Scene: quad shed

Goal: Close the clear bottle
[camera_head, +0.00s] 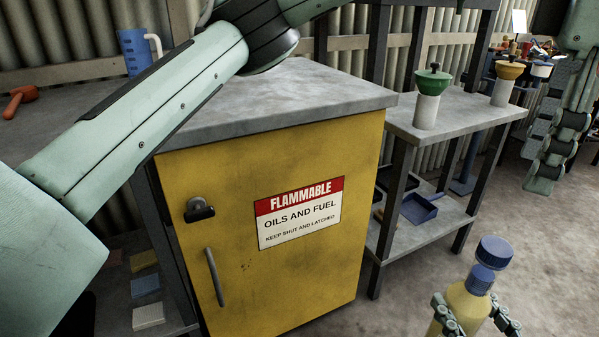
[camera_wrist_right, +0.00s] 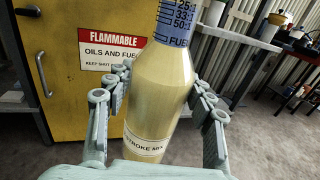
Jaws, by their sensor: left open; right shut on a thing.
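The clear bottle (camera_head: 464,307) with pale yellow liquid stands about upright at the lower right of the head view. Its neck has a blue band (camera_head: 480,279), and a wide blue top (camera_head: 494,251) sits above it. Whether this top is fully seated I cannot tell. The bottle (camera_wrist_right: 157,95) fills the middle of the right wrist view; its mouth is out of frame there. My right gripper (camera_head: 470,306) is shut on the bottle's body, a finger on either side. My left gripper (camera_head: 562,135) is open and empty at the upper right, apart from the bottle.
A yellow flammables cabinet (camera_head: 270,154) with a grey top stands at the centre. A grey shelf (camera_head: 460,116) beside it holds a green funnel (camera_head: 433,83) and a yellow funnel (camera_head: 510,70). A blue jug (camera_head: 135,52) stands behind, left. The floor at right is clear.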

